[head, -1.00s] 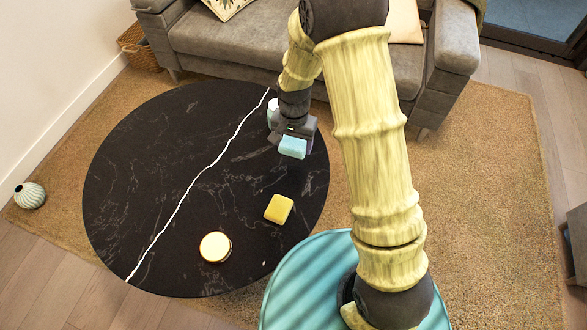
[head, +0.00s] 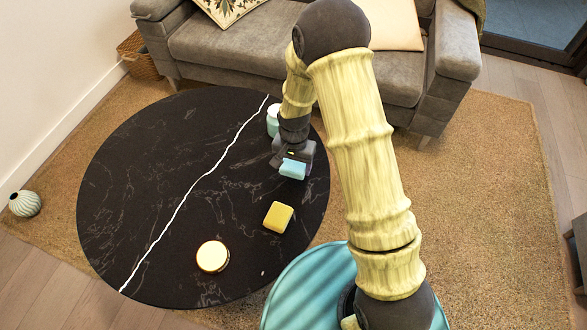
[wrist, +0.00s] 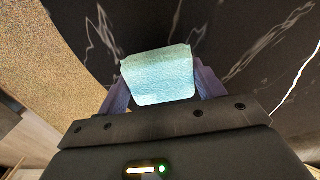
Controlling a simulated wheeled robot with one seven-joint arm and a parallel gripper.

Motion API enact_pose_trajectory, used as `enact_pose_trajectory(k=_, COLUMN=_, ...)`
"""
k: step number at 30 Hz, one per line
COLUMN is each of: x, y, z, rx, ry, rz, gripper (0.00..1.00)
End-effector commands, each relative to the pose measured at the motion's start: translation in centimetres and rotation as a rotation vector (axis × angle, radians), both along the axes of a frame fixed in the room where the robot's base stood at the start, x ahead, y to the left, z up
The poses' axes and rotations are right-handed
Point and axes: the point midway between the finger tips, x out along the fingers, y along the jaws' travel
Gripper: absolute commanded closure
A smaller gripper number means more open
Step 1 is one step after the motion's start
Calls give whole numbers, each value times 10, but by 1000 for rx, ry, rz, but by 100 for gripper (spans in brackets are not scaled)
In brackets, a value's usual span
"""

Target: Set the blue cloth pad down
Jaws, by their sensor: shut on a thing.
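The blue cloth pad (head: 292,169) is a small light-blue block at the right side of the round black table (head: 150,170). My gripper (head: 297,166) is shut on it. In the wrist view the pad (wrist: 158,75) sits between the two purple fingers of my gripper (wrist: 160,88), with the dark, veined tabletop beyond it. I cannot tell whether the pad touches the table or hangs just above it.
A yellow block (head: 278,217) and a round gold-rimmed tin (head: 212,256) stand on the table nearer me. A pale jar (head: 273,120) stands just behind my gripper. A grey sofa (head: 230,55) is behind the table. The table's left half is clear.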

Motion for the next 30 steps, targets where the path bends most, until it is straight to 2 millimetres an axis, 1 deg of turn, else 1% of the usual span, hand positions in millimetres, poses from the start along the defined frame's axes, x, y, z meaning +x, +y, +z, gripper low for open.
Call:
enact_pose_trajectory(k=1, x=-1, y=0, z=-13, rx=-1, ry=4, rz=0, gripper=54)
enact_pose_trajectory(k=4, x=0, y=0, z=-22, rx=0, ry=1, rz=-1, gripper=54)
enact_pose_trajectory(k=12, x=0, y=0, z=-22, rx=0, ry=0, rz=-1, gripper=54)
enact_pose_trajectory(k=18, x=0, y=0, z=-27, rx=-1, ry=1, rz=0, gripper=54)
enact_pose_trajectory(k=19, x=0, y=0, z=-28, rx=-1, ry=1, rz=0, gripper=30)
enact_pose_trajectory(k=22, x=0, y=0, z=-27, rx=-1, ry=1, rz=0, gripper=11)
enact_pose_trajectory(k=30, x=0, y=0, z=-27, rx=0, ry=1, rz=0, gripper=11)
